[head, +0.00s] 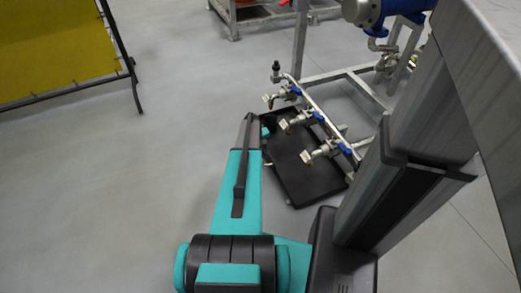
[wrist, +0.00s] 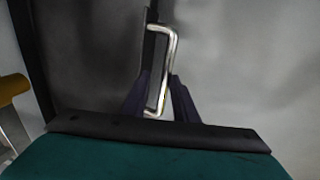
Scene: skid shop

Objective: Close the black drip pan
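The black drip pan (head: 308,170) is a shallow dark tray under the valve manifold in the head view, pulled out toward my arm. In the wrist view its dark surface (wrist: 90,50) fills the upper left, with its edge running up the middle. A bright metal bar handle (wrist: 167,72) stands at that edge. My gripper (wrist: 160,88) has its two dark fingers apart, one on each side of the handle, with a gap visible beside the bar. In the head view, my arm mostly hides the gripper and handle.
A pipe manifold (head: 320,115) with several blue-handled valves hangs over the pan. A metal frame (head: 345,75) stands behind it. A yellow panel (head: 60,45) on dark legs is at upper left. The grey floor (head: 120,190) to the left is clear.

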